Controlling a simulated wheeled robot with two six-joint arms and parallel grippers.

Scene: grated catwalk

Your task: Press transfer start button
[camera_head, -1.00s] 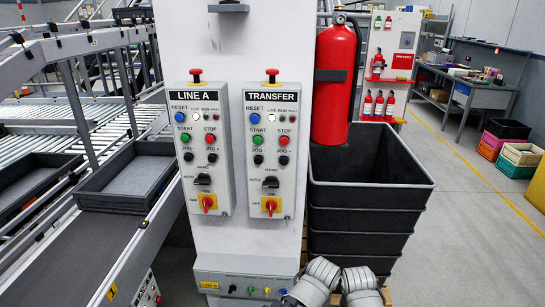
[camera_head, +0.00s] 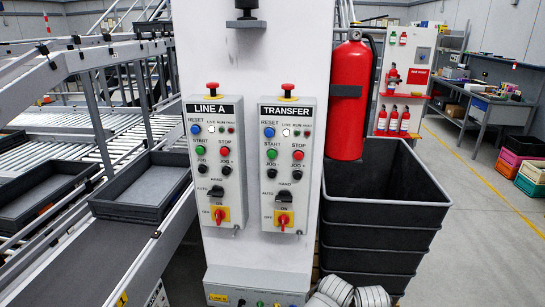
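The TRANSFER control box (camera_head: 287,167) is mounted on the right side of a white column. Its green START button (camera_head: 271,154) sits at the left of the box, beside the red STOP button (camera_head: 298,155) and below the blue RESET button (camera_head: 269,132). A red mushroom button (camera_head: 288,88) tops the box. The similar LINE A box (camera_head: 216,165) is to its left, with its own green START button (camera_head: 201,150). Grey parts of my arm show at the bottom edge, right of centre. Neither gripper's fingers can be made out, and nothing touches the buttons.
A red fire extinguisher (camera_head: 348,97) hangs right of the column above stacked black crates (camera_head: 385,210). A conveyor with a grey tray (camera_head: 143,187) runs along the left. A lower panel (camera_head: 257,287) juts from the column's base. Open floor (camera_head: 480,240) lies at right.

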